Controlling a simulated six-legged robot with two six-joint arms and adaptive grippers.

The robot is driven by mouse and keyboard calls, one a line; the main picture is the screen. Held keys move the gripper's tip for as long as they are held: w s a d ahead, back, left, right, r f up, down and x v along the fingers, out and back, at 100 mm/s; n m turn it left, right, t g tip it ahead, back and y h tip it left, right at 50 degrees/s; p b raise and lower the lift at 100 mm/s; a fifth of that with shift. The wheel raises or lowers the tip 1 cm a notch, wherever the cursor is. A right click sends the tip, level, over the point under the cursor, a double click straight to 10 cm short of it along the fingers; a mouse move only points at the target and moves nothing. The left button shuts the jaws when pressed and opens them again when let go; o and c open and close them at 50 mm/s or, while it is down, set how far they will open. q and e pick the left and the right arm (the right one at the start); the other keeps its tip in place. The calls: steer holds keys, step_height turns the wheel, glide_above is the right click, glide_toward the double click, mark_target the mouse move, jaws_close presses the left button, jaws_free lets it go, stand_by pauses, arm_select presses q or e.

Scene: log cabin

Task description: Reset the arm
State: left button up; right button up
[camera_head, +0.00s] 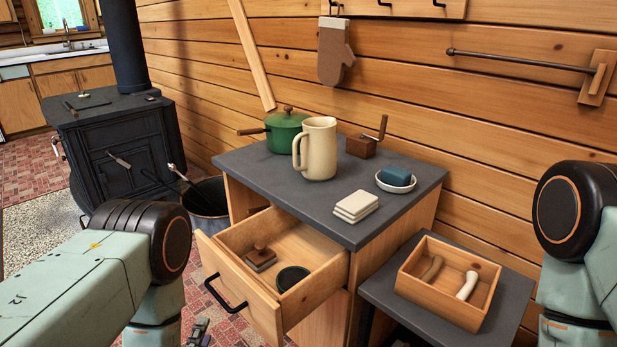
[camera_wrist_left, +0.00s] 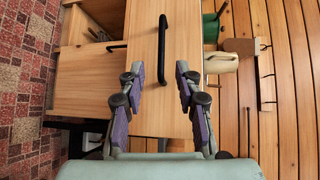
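My left arm comes in from the left in the head view, and only a small part of its gripper (camera_head: 198,332) shows at the bottom edge, below and left of the drawer handle (camera_head: 222,295). In the left wrist view my left gripper (camera_wrist_left: 160,82) is open with nothing between its fingers. The wooden drawer front and a black handle (camera_wrist_left: 162,48) lie beyond the fingertips, apart from them. The drawer (camera_head: 310,314) is pulled open and holds a brown stamp-like block (camera_head: 261,258) and a dark round dish (camera_head: 292,278). My right arm shows at the right edge; its gripper is out of view.
The grey cabinet top (camera_head: 320,215) carries a green pot (camera_head: 286,132), cream pitcher (camera_head: 319,150), grinder (camera_head: 361,147), pale stacked blocks (camera_head: 356,206) and a soap dish (camera_head: 396,184). A wooden box (camera_head: 405,282) sits on a low table. A black stove (camera_head: 120,145) and bucket (camera_head: 207,205) stand left.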

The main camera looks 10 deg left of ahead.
arm_select(q)
steer(key=s+d+f+n+g+h, duration=0.1)
steer(key=s+d+f+n+g, duration=0.1)
steer(key=s+f+n+g, duration=0.85)
steer(key=s+d+r+n+g+h, duration=0.1)
steer(key=s+r+n+g, duration=0.2)
steer(key=s, duration=1.1)
steer(key=shift+s+d+n+g+p, duration=0.35)
steer(key=shift+n+g, duration=1)
steer(key=shift+n, duration=0.8)
